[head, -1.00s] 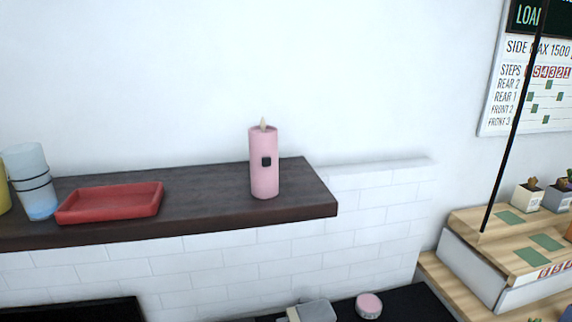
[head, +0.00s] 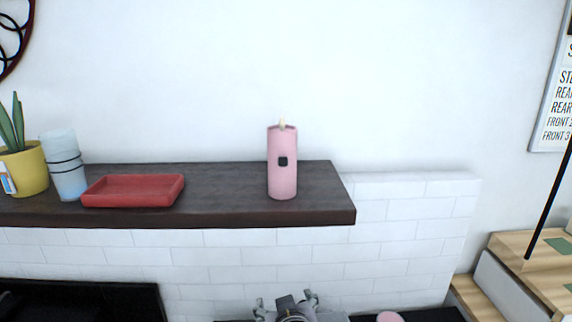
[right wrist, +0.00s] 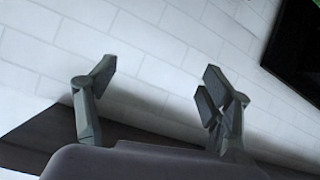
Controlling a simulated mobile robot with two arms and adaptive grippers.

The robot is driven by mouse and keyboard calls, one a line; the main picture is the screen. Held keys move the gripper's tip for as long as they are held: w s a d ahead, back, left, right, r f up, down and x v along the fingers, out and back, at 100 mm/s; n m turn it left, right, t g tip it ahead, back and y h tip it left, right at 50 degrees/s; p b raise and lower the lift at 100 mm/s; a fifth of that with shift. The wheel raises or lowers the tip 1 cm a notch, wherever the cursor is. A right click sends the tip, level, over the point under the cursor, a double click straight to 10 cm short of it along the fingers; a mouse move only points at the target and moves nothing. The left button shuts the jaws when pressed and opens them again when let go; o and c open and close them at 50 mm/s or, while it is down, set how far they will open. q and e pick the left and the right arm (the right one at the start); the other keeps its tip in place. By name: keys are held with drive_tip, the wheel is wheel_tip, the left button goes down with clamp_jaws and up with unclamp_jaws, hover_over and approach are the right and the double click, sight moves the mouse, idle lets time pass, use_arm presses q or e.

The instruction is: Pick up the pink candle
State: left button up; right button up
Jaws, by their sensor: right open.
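The pink candle (head: 282,172) stands upright near the right end of a dark wooden shelf (head: 230,185) in the head view. It is a cylinder with a pale tip and a small black square on its front. My right gripper (head: 285,299) shows at the bottom of the head view, below the shelf and the candle, apart from both. In the right wrist view my right gripper (right wrist: 158,75) is open and empty, its fingers spread before white brick. The candle does not show in that view. My left gripper is not in view.
A red tray (head: 134,191), light blue cups (head: 64,165) and a yellow plant pot (head: 24,170) stand left of the candle on the shelf. White brick (head: 420,215) lies below the shelf. A wooden stepped unit (head: 535,265) is at right. The shelf around the candle is clear.

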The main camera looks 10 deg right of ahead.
wheel_tip(320, 180, up, 15)
drive_tip(key=m+t+h, duration=0.1)
drive_tip(key=m+t, duration=0.1)
drive_tip(key=t, duration=0.2)
drive_tip(key=m+t+h, duration=0.1)
drive_tip(key=t, duration=0.1)
approach(283, 170)
drive_tip(key=w+p, duration=0.1)
drive_tip(key=w, duration=0.1)
drive_tip(key=w+d+p, duration=0.1)
drive_tip(key=w, duration=0.2)
drive_tip(key=w+p, duration=0.1)
drive_tip(key=w, duration=0.1)
drive_tip(key=shift+w+d+f+p, duration=0.15)
drive_tip(key=shift+w+d+p, duration=0.1)
drive_tip(key=shift+d+p, duration=0.15)
drive_tip(key=w+p, duration=0.2)
drive_tip(key=w, duration=0.2)
drive_tip(key=shift+w+d+p, duration=0.35)
drive_tip(key=shift+p, duration=0.05)
drive_tip(key=shift+w, duration=0.35)
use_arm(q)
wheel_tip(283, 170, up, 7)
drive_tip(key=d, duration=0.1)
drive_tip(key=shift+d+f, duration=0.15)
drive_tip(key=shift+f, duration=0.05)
use_arm(e)
drive_tip(key=c, duration=1.5)
drive_tip(key=shift+o, duration=0.2)
